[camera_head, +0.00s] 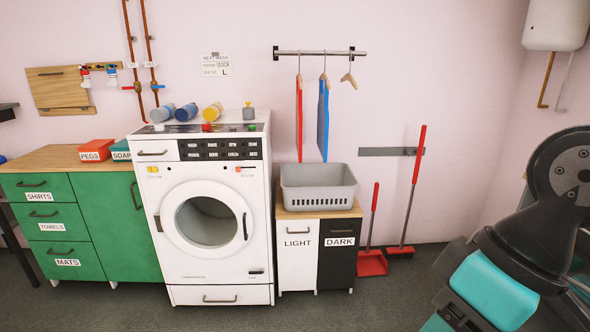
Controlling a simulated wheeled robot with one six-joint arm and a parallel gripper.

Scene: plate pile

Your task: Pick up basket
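The basket (319,190) is a grey plastic laundry basket with a row of slots along its front. It stands upright on the wooden top of a small cabinet (320,212), to the right of the washing machine (209,210). The basket's inside shows at the top and looks empty. Part of my arm, dark with teal panels, shows at the right edge, well apart from the basket. My gripper's fingers cannot be made out.
A red and a blue item hang on hangers from a rail (320,52) above the basket. A red broom (409,195) and a red dustpan (371,262) stand right of the cabinet. Green drawers (110,225) stand at left. The grey floor (220,318) in front is clear.

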